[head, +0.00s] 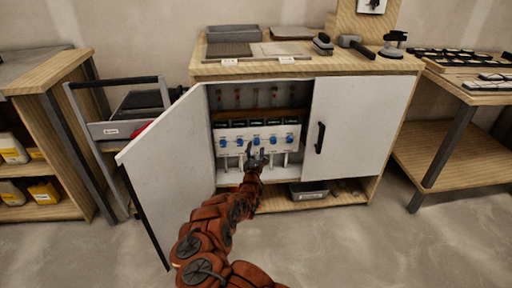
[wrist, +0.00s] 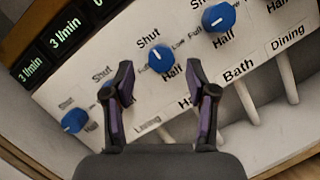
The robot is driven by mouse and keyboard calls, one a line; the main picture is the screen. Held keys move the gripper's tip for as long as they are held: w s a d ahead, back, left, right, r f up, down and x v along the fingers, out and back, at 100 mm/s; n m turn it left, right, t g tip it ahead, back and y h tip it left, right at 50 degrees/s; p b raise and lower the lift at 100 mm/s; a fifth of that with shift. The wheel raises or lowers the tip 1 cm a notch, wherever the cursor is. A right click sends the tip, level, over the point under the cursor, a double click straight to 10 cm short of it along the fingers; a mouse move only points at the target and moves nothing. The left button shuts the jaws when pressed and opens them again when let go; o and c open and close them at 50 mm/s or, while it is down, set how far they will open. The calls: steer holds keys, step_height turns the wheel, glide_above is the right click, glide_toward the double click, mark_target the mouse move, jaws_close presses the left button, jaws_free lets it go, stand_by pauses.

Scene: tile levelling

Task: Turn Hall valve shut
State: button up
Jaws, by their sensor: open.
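A white valve panel (head: 232,152) inside the open cabinet carries a row of blue knobs. In the wrist view the Hall knob (wrist: 161,57), blue and round, sits above a partly hidden label reading "Ha". It is the middle knob (head: 256,141) in the head view. Shut, Low and Half are printed around it; its pointer direction is too small to tell. My gripper (wrist: 160,64) is open and empty, its two fingers to either side of the Hall knob in the picture. Whether they touch it, I cannot tell. The left finger hides another knob. My gripper (head: 255,151) faces the panel.
The Bath knob (wrist: 218,17) is up and right, another blue knob (wrist: 74,120) lower left. White pipes (wrist: 246,103) run below the panel. The left cabinet door (head: 165,165) stands open beside my arm; the right door (head: 350,125) flanks the opening. Meters (wrist: 64,32) sit above the knobs.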

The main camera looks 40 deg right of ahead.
steer(key=v, duration=0.9)
steer(key=shift+a, duration=0.15)
steer(key=shift+s+f, duration=0.1)
stand_by(0.3)
